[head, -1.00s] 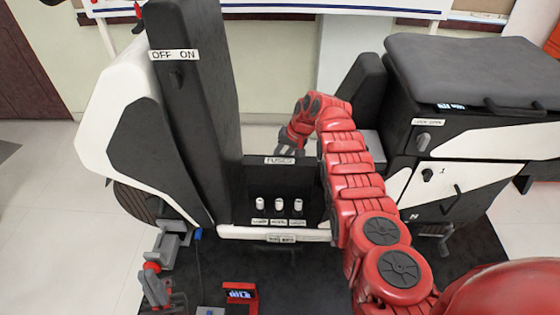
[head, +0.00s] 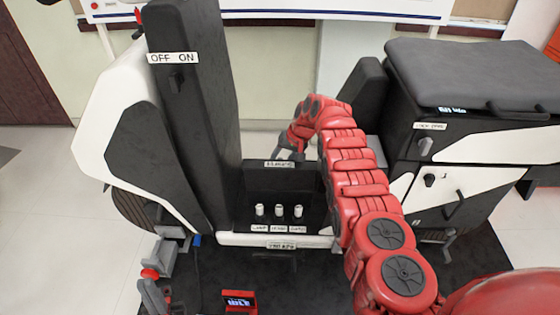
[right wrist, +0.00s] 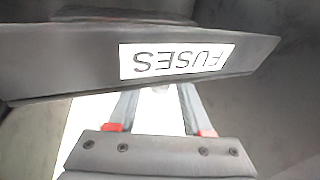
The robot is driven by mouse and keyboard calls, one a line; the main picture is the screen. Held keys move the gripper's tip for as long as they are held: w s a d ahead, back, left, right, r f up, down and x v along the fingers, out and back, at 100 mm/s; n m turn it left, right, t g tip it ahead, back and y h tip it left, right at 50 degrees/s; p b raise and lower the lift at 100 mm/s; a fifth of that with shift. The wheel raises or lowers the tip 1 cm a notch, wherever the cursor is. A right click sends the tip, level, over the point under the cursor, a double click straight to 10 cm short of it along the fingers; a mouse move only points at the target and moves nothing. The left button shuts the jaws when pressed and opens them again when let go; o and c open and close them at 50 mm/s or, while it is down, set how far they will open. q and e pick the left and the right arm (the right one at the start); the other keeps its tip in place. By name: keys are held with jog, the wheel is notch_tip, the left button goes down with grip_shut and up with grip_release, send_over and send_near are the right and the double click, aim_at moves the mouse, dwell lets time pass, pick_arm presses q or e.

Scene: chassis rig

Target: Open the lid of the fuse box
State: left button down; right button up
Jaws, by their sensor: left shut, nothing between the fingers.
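The fuse box lid (head: 282,178) is a dark panel standing raised behind three white fuses (head: 279,211); its FUSES label (head: 279,164) is along the top edge. The label shows upside down in the right wrist view (right wrist: 178,60). My right gripper (head: 287,151) is at the lid's top edge, on its far side. In the right wrist view its fingers (right wrist: 158,108) are spread apart, with their tips hidden by the lid; contact cannot be told. My left gripper (head: 151,287) is low at the left, shut and empty, away from the fuse box.
A tall dark column with an OFF ON label (head: 173,58) stands left of the fuse box. A dark cabinet (head: 470,165) with a padded top is at the right. A small red-framed display (head: 240,303) is below. My right arm crosses the space right of the fuses.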

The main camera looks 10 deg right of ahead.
jog(key=shift+o, duration=0.2)
jog(key=shift+r, duration=0.1)
jog(key=p+v, duration=0.4)
jog(key=v, duration=1.3)
jog(key=shift+p, duration=0.35)
jog(key=shift+s+r, duration=0.1)
jog(key=shift+r, duration=0.05)
